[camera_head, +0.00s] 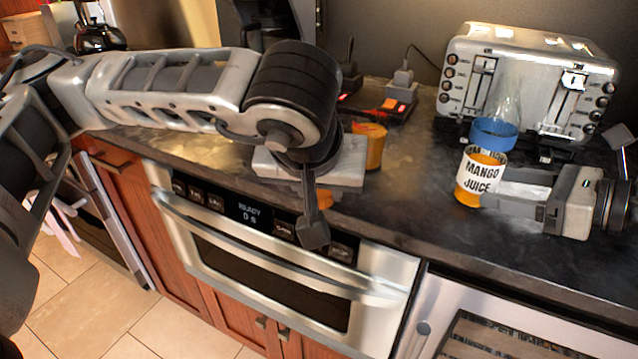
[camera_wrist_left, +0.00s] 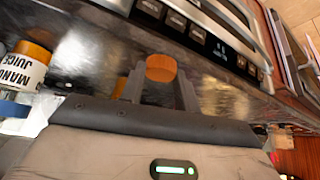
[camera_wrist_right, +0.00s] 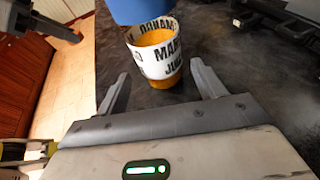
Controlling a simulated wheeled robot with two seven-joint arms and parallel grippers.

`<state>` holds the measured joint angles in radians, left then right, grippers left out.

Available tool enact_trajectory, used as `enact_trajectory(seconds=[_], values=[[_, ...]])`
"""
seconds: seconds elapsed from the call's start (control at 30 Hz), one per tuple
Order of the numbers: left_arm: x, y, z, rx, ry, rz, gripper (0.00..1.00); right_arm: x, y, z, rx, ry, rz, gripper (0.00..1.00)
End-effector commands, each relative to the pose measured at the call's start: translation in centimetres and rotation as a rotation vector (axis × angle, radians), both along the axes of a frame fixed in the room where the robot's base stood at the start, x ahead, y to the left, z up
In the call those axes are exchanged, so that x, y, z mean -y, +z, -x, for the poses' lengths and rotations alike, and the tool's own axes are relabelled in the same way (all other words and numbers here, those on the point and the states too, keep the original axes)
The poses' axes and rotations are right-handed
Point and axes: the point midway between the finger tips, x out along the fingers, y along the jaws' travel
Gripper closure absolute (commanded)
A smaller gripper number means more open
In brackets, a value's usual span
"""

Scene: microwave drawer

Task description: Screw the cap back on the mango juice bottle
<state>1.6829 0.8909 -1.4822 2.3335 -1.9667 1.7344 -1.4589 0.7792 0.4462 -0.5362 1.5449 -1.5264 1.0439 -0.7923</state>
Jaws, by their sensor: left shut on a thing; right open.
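The mango juice bottle (camera_head: 482,172) stands upright on the dark counter at the right, with a white label, a blue band and a clear, uncapped neck. It also shows at the left edge of the left wrist view (camera_wrist_left: 22,68). My left gripper (camera_head: 316,212) is shut on the orange cap (camera_wrist_left: 160,68), held above the counter's front edge, left of the bottle; in the head view the gripper mostly hides the cap. My right gripper (camera_wrist_right: 160,84) is open, low at the bottle's right side, its fingers pointing at the bottle's lower part (camera_wrist_right: 158,50). Contact cannot be told.
A silver toaster (camera_head: 530,85) stands behind the bottle. An orange object (camera_head: 372,143) stands behind my left gripper. A dark device with red lights (camera_head: 388,108) lies near the wall. The microwave drawer (camera_head: 270,255) is below the counter edge. Counter between the left gripper and bottle is clear.

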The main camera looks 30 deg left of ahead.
Motion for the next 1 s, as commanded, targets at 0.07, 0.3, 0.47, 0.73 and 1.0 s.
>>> enact_trajectory(seconds=[0.07, 0.3, 0.47, 0.73, 1.0], values=[[0.0, -0.6, 0.0, 0.0, 0.0, 0.0, 0.81, -1.1, -0.5, -0.4, 0.002, 0.001, -0.001, 0.31], [0.0, -1.2, 0.0, 0.0, 0.0, 0.0, 0.81, -3.2, -1.1, -1.0, 0.001, -0.001, -0.002, 0.31], [0.0, -1.3, 0.0, 0.0, 0.0, 0.0, 0.81, -3.6, -1.2, -1.1, 0.0, -0.001, 0.0, 0.31], [0.0, -1.3, 0.0, 0.0, 0.0, 0.0, 0.81, -3.7, -1.2, -1.2, 0.001, -0.001, -0.001, 0.34], [0.0, -1.2, -0.1, 0.0, -0.001, 0.0, 0.81, -3.7, -1.2, -1.1, 0.001, -0.001, -0.001, 0.6]])
